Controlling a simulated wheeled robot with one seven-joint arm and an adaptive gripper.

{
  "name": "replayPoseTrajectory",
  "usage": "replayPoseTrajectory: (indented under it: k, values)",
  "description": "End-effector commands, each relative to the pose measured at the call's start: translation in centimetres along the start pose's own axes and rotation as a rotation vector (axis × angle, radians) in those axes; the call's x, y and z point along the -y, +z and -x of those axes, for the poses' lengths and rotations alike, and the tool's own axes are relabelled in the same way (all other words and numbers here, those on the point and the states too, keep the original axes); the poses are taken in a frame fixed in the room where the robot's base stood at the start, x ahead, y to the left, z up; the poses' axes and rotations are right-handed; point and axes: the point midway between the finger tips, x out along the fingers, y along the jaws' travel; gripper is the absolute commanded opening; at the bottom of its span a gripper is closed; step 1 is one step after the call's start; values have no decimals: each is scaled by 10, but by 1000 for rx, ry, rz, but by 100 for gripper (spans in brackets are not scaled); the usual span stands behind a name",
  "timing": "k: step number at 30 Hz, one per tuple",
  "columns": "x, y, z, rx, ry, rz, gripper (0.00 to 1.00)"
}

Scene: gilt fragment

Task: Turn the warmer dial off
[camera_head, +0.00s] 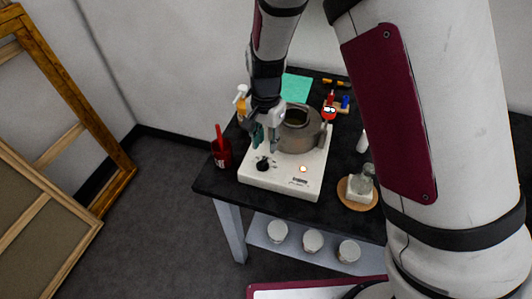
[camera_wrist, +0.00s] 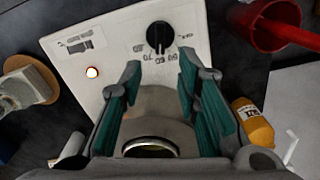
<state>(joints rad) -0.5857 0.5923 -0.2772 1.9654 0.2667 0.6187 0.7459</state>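The warmer (camera_head: 262,182) is a white box with a grey round pot (camera_head: 300,130) on top, standing on the dark table. Its black dial (camera_head: 263,164) is on the front panel at the left; the wrist view shows the dial (camera_wrist: 159,36) near the top with markings around it. A lit indicator lamp (camera_head: 303,169) glows on the panel, also in the wrist view (camera_wrist: 92,72). My gripper (camera_head: 265,136) is above the warmer's left part, close to the dial but apart from it. In the wrist view its teal-padded fingers (camera_wrist: 158,82) are spread, with nothing between the tips.
A red cup (camera_head: 222,155) stands left of the warmer, and an orange bottle (camera_head: 241,102) behind it. A glass jar (camera_head: 362,182) on a round wooden coaster (camera_head: 349,197) is at the right. Several white jars sit on the lower shelf (camera_head: 256,230). Wooden frames (camera_head: 75,95) lean at the far left.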

Motion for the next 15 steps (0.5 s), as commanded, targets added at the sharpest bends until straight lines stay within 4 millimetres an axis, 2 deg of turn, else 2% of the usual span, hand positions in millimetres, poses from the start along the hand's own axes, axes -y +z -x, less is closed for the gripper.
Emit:
replayPoseTrajectory:
  k: [1,6,9,15]
  values:
    - [-2,1,-11,3,5,-1,30]
    - [-1,0,-38,2,3,-1,30]
    - [-1,0,-48,1,2,0,30]
    - [0,0,-58,0,0,1,30]
